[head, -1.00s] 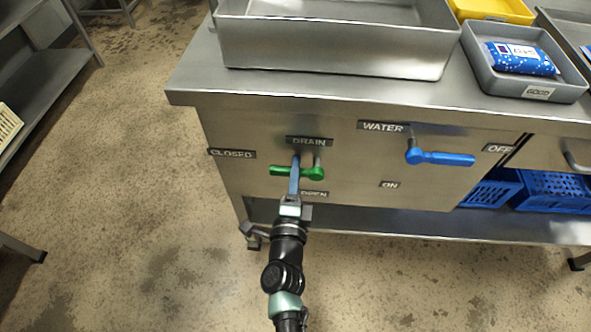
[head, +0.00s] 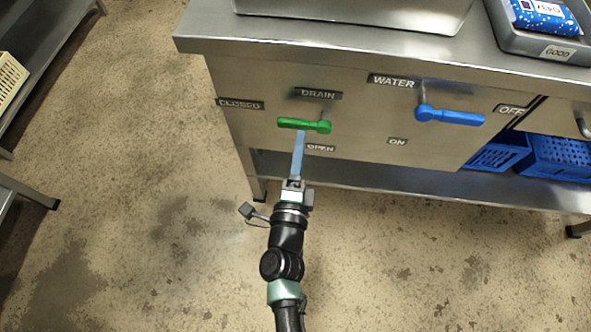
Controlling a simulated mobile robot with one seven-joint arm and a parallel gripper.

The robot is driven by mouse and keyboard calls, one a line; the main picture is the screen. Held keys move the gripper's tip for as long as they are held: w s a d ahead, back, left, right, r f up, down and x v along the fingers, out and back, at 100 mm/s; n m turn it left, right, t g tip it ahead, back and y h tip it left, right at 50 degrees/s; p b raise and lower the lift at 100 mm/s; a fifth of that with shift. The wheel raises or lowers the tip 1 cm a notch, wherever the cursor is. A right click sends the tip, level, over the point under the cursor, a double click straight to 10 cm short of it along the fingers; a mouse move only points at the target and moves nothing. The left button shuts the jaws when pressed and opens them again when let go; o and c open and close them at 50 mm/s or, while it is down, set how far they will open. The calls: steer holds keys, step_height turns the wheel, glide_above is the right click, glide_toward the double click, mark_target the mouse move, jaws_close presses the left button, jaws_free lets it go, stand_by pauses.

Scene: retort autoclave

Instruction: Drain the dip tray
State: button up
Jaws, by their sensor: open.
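The dip tray (head: 345,16) is a steel basin on the bench top, cut off by the upper picture edge; its inside is out of view. Below it on the front panel is the green drain handle (head: 303,125). The handle lies level, its pivot at the right and its free end pointing left towards the CLOSED label (head: 240,104). The OPEN label (head: 320,148) is below the handle. My gripper (head: 301,137) is open, with its blue fingers seen nearly edge-on. Their tips are just below the handle in the picture; no grip on it shows.
The blue water handle (head: 449,115) points right towards the OFF label (head: 511,109). A grey GOOD tray (head: 524,43) with a blue packet stands on the bench. Blue crates (head: 555,155) sit on the lower shelf. The floor in front of the bench is largely clear.

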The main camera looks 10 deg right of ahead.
steer(key=v, duration=0.6)
steer(key=shift+r, duration=0.1)
stand_by(0.4)
steer(key=w+a+r+n+t+y, duration=0.2)
steer(key=w+r+n, duration=0.15)
steer(key=r, duration=0.75)
steer(key=w+a+r+n+t+y, duration=0.25)
steer(key=r+n, duration=0.25)
steer(key=r, duration=0.7)
steer(key=w+a+r+n+t+y, duration=0.15)
steer(key=w+r+n, duration=0.25)
steer(key=r, duration=0.7)
steer(key=s+d+r+n+t, duration=0.1)
steer(key=s+r+n, duration=0.25)
steer(key=r, duration=0.55)
steer(key=s+r+n+t+h, duration=0.1)
steer(key=s+r+n+t, duration=0.1)
steer(key=s+r, duration=0.5)
steer(key=s+d+r+n+t, duration=0.1)
steer(key=s+r+n, duration=0.15)
steer(key=r, duration=0.85)
step_height(320, 180, up, 26)
steer(key=w+p, duration=0.1)
steer(key=p, duration=2.6)
steer(key=shift+w+n, duration=0.2)
steer(key=shift+n, duration=0.25)
steer(key=shift+a, duration=0.1)
